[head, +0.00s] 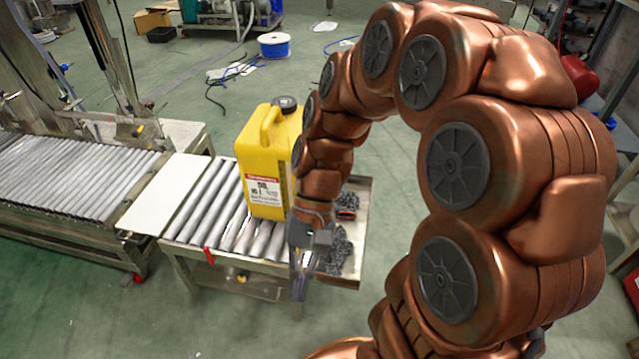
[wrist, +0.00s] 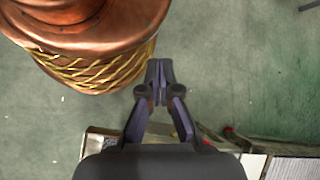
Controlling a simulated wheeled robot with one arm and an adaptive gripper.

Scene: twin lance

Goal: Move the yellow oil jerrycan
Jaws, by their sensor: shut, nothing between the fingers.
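The yellow oil jerrycan (head: 266,165) stands upright on the roller table (head: 205,232) in the head view. It has a dark cap, a moulded handle and a white label with red and dark print. My arm hides part of its right side. My gripper (head: 299,290) hangs to the right of and in front of the jerrycan, at the near edge of the table. In the wrist view my gripper (wrist: 159,75) is shut with its fingertips together and nothing between them, over the green floor. The jerrycan does not show in the wrist view.
Dark mesh-like material (head: 340,248) lies on the table's right end, beside my gripper. A pale board (head: 160,195) lies left of the jerrycan, joining a longer roller conveyor (head: 80,175). A blue-and-white spool (head: 274,45) and loose cables are on the floor behind. Floor in front is clear.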

